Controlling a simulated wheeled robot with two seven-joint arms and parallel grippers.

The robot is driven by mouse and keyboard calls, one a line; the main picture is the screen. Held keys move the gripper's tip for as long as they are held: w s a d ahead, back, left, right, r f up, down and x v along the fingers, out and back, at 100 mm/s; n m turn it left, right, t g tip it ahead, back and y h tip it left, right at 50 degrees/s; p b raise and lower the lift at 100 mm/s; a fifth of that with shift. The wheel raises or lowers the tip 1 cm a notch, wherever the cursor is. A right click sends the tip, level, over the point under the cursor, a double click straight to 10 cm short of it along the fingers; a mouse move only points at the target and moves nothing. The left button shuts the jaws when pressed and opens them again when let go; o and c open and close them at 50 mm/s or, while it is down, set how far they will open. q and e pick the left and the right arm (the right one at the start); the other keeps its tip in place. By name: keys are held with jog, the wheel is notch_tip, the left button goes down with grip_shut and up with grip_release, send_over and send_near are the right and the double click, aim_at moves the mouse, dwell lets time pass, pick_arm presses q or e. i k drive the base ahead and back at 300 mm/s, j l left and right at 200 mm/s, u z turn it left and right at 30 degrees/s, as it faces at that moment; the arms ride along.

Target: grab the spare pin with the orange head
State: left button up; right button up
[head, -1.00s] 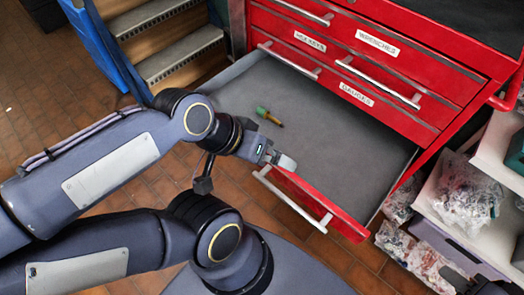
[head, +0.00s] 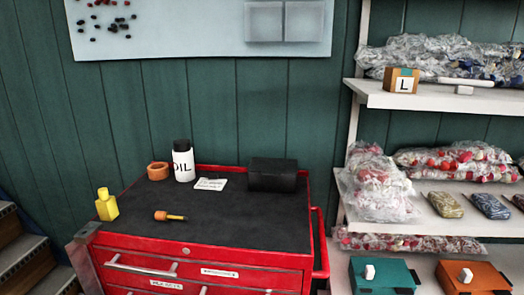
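A small pin with an orange head (head: 163,215) lies on its side on the black top of the red tool cabinet (head: 225,222), near the front left. Its head points left and its thin brass-coloured shaft points right. Neither of my grippers shows in the head view now. The inside of the drawers is out of view.
On the cabinet top are a yellow bottle (head: 106,205), an orange ring (head: 158,171), an OIL bottle (head: 183,161), a white card (head: 210,184) and a black box (head: 272,175). The middle front is clear. Shelves with bagged goods (head: 453,164) stand right.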

aim_at(160, 215)
jog(key=u, duration=0.95)
